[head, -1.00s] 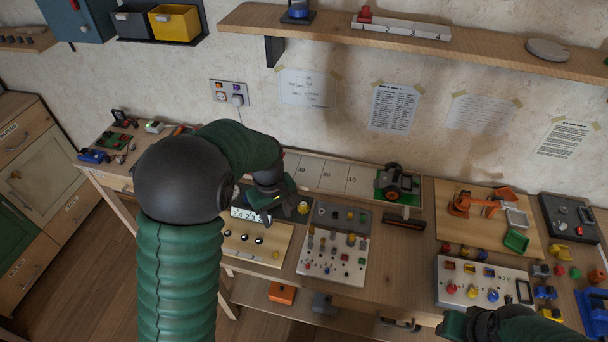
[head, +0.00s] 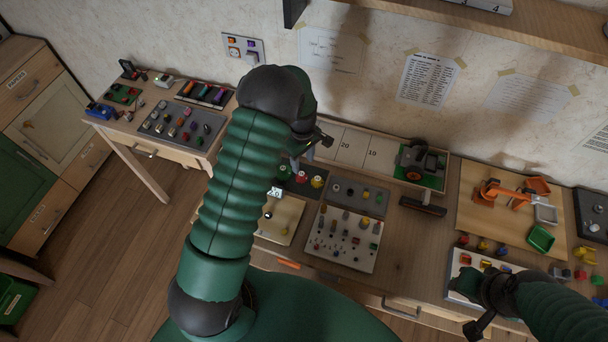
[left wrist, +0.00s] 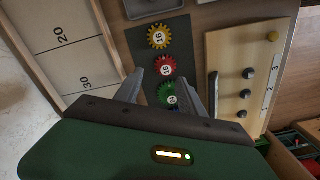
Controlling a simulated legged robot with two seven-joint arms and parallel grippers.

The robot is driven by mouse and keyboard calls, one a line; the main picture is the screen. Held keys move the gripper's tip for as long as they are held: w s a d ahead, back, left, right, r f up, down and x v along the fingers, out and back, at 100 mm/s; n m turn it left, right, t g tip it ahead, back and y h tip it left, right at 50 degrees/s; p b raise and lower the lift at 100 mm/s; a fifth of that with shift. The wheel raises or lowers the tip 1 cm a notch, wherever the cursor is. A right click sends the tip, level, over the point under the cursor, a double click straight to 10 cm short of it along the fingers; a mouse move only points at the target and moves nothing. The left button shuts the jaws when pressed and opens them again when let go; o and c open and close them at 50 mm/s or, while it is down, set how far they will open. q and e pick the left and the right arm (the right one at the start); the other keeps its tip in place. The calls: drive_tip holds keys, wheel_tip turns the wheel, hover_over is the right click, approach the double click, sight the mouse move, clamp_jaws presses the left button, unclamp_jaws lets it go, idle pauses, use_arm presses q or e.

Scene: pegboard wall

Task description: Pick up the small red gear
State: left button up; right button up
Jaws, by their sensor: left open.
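The small red gear (left wrist: 164,67) lies on a dark mat (left wrist: 193,50) between a yellow gear (left wrist: 159,37) and a green gear (left wrist: 167,93). It also shows in the head view (head: 302,176). My left gripper (left wrist: 161,73) is open and points down at the mat. The height gap cannot be told. In the head view the left gripper (head: 309,151) is just behind the gears. My right gripper (head: 478,327) is low at the right, its jaws unclear.
A wooden board with black knobs (left wrist: 238,45) lies beside the mat. A numbered compartment tray (left wrist: 62,62) is on the other side. In the head view, a pegged panel (head: 343,238) and a toy vehicle (head: 419,160) stand to the right of the gears.

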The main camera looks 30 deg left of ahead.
sight(301, 173)
use_arm(q)
drive_tip(key=shift+s+a+f+p, duration=0.2)
drive_tip(key=shift+s+a+f, duration=0.05)
drive_tip(key=shift+f, duration=0.4)
drive_tip(key=shift+s+a+f+p, duration=0.15)
drive_tip(key=shift+s+a+f, duration=0.1)
drive_tip(key=shift+f, duration=0.35)
wheel_tip(301, 173, down, 2)
drive_tip(key=shift+s+d+f, duration=0.1)
drive_tip(key=shift+d+f, duration=0.05)
drive_tip(key=shift+f, duration=0.1)
drive_tip(key=shift+d+f, duration=0.1)
drive_tip(key=shift+d, duration=0.5)
drive_tip(key=shift+c, duration=2.8)
drive_tip(key=shift+a, duration=0.45)
clamp_jaws()
use_arm(e)
drive_tip(key=shift+s+a+r, duration=0.35)
drive_tip(key=shift+a+r, duration=0.15)
drive_tip(key=shift+r, duration=0.15)
